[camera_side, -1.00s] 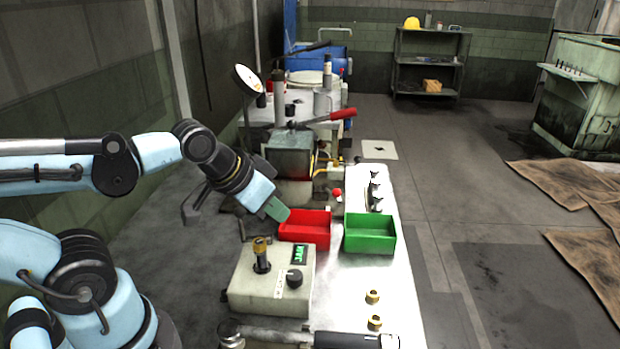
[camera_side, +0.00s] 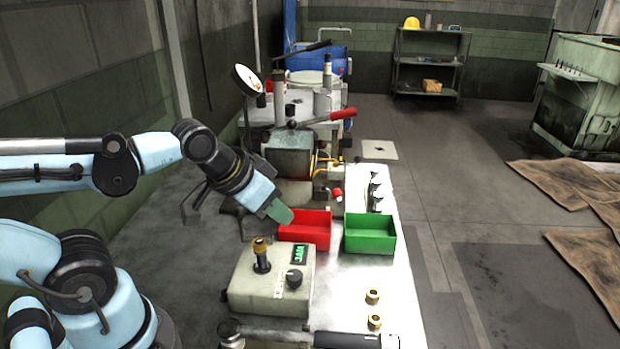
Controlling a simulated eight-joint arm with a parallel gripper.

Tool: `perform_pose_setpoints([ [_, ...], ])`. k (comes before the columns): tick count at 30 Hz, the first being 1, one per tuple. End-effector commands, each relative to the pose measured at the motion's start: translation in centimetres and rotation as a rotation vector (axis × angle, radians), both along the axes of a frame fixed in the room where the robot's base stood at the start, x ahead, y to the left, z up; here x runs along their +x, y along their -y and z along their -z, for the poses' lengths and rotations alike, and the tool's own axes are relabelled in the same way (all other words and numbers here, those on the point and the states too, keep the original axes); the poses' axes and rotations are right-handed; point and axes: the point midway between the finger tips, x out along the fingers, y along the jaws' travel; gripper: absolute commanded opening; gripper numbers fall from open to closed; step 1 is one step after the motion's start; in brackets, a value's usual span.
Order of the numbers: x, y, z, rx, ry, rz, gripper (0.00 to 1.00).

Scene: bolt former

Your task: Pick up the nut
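Two small brass nuts lie on the pale bench top near the front: one (camera_side: 372,297) a little farther back, the other (camera_side: 374,321) closer to the camera. A brass piece (camera_side: 261,246), perhaps another nut, sits on top of a dark post on the control box. My gripper (camera_side: 279,214) points down and right, with its teal tip at the left edge of the red bin. It is well left of and behind the two nuts and apart from them. Whether its fingers are open or shut does not show.
A red bin (camera_side: 318,230) and a green bin (camera_side: 369,246) stand side by side on the bench (camera_side: 345,285). The control box (camera_side: 262,290) with a green display stands left of the nuts. A black-handled tool (camera_side: 345,340) lies at the front edge. A red-handled lever (camera_side: 343,114) rises behind.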

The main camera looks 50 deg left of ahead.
Motion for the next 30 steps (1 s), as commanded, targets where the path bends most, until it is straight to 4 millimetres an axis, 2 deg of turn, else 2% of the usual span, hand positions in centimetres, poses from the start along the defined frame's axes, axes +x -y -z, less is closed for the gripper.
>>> perform_pose_setpoints([
  [1, 0.0, 0.0, 0.0, 0.0, 0.0, 0.0, 0.34],
  [5, 0.0, 0.0, 0.0, 0.0, 0.0, 0.0, 0.54],
  [6, 0.0, 0.0, 0.0, 0.0, 0.0, 0.0, 0.55],
  [14, 0.0, 0.0, -0.1, 0.005, -0.005, 0.007, 0.55],
  [17, 0.0, 0.0, -0.6, 0.04, -0.046, 0.06, 0.55],
  [20, -0.3, 0.0, -1.8, 0.117, -0.138, 0.191, 0.55],
  [24, -1.1, 0.0, -4.2, 0.229, -0.311, 0.461, 0.55],
  [30, -2.6, 0.0, -7.5, 0.302, -0.498, 0.815, 0.55],
])
